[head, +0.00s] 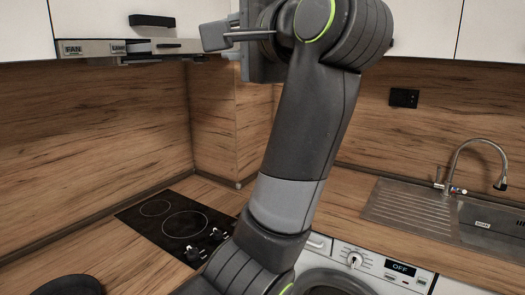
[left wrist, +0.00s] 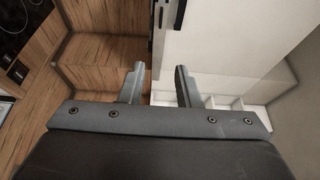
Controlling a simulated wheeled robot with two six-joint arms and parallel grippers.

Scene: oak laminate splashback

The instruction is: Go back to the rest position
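My left arm rises through the middle of the head view and hides much of the back corner. Its gripper (head: 211,37) is high up by the wall cabinets, pointing left, just right of the range hood (head: 90,48). In the left wrist view the gripper (left wrist: 159,70) has its two fingers apart with nothing held between them. A white cabinet front with a dark handle (left wrist: 180,14) lies beyond the fingers; I cannot tell whether they touch anything. My right gripper is not in view.
A black hob (head: 178,226) is set in the wooden counter at left. A washing machine (head: 360,262) is at the lower right, with a sink (head: 490,225) and tap (head: 480,142) farther right. A dark round thing (head: 68,286) shows at the bottom left.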

